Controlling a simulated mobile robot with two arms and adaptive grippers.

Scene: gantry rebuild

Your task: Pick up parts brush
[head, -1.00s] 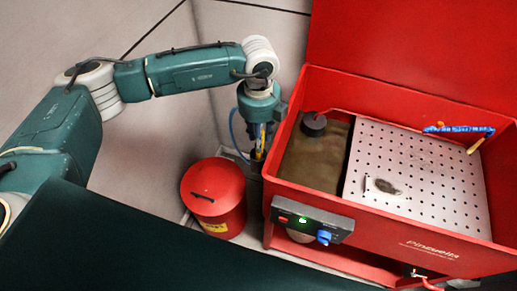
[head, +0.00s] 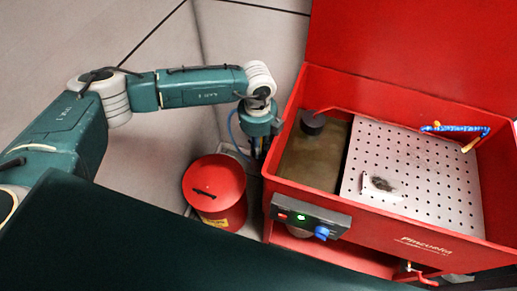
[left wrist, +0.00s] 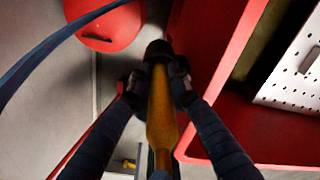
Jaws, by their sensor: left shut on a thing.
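In the left wrist view, the parts brush (left wrist: 162,122) shows as an amber handle with a dark far end. My left gripper (left wrist: 158,84) is shut on it, one finger on each side. In the head view, my left gripper (head: 258,150) points down at the left outer side of the red parts washer (head: 367,228), between it and a red can. The brush is mostly hidden there, and its bristles cannot be made out. My right gripper is not in view.
The red lidded can (head: 215,182) stands close to the left of the gripper. The washer holds a perforated metal plate (head: 430,185) with a small dark item (head: 382,184) on it, and a blue hose (head: 455,129) at the back. A control box (head: 310,217) juts from its front.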

